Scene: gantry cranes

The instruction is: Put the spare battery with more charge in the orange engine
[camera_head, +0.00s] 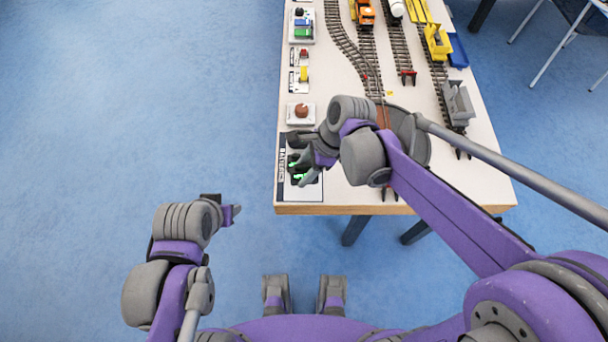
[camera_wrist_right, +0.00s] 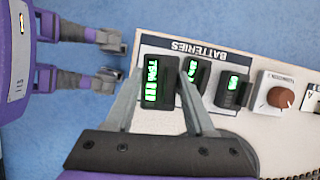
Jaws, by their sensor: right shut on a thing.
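My right gripper (camera_head: 303,169) is at the near left corner of the table. In the right wrist view its fingers (camera_wrist_right: 157,88) are shut around a black battery (camera_wrist_right: 167,73) with a lit green display and bars. Beside it on the white batteries card (camera_wrist_right: 150,42) are a second battery (camera_wrist_right: 197,72), partly hidden by a finger, and a third battery (camera_wrist_right: 234,88), both with green displays. I cannot tell whether the held battery is clear of the card. The orange engine (camera_head: 366,15) is on a track at the far end. My left gripper (camera_head: 228,208) is off the table; its opening is unclear.
A card with a brown knob (camera_head: 301,111) is next to the batteries. More small cards line the left edge. Tracks (camera_head: 369,60) run lengthwise, with a yellow crane (camera_head: 437,42) and grey wagon (camera_head: 457,104) at right. The floor left of the table is clear.

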